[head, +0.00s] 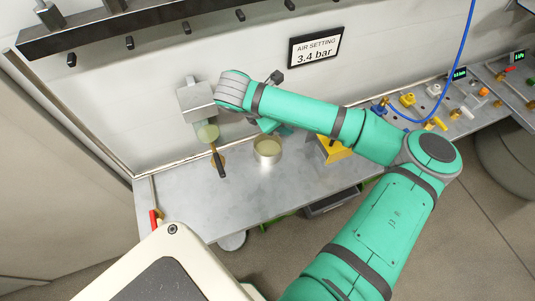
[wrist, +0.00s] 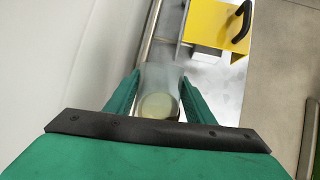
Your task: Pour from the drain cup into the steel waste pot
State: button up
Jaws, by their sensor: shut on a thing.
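My gripper (wrist: 160,75) is shut on the drain cup (wrist: 158,82), a clear, greyish cup between its two green fingers. A pale yellow-green round patch shows at its lower end; I cannot tell whether it is liquid in the cup or something seen through it. In the head view, my gripper (head: 273,127) is just above the steel waste pot (head: 267,157), a short round metal pot on the bench. The pot's inside looks pale yellow. The held cup is not clear in the head view, so I cannot tell its tilt.
A yellow block with a black handle (wrist: 217,25) stands right of the pot, partly behind my arm in the head view. A grey wall unit with a greenish round part (head: 207,132) and a black-handled piece (head: 219,163) are left. The bench front (head: 215,205) is bare.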

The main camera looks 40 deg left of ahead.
jog(key=shift+t, duration=0.3)
dwell(0.6)
jog(key=shift+s+r, duration=0.1)
jog(key=shift+s, duration=0.1)
jog(key=shift+r+t, duration=0.25)
jog(key=shift+t, duration=0.05)
dwell(0.4)
jog(key=shift+a, duration=0.1)
jog(key=shift+r, duration=0.25)
jog(key=shift+r, duration=0.15)
jog(key=shift+t+h, duration=0.4)
jog(key=shift+t, duration=0.4)
jog(key=shift+s+a+r, duration=0.1)
jog(key=shift+s+r, duration=0.1)
jog(key=shift+r, duration=0.95)
jog(key=shift+s+r, duration=0.2)
jog(key=shift+r, duration=0.95)
jog(key=shift+r, duration=0.5)
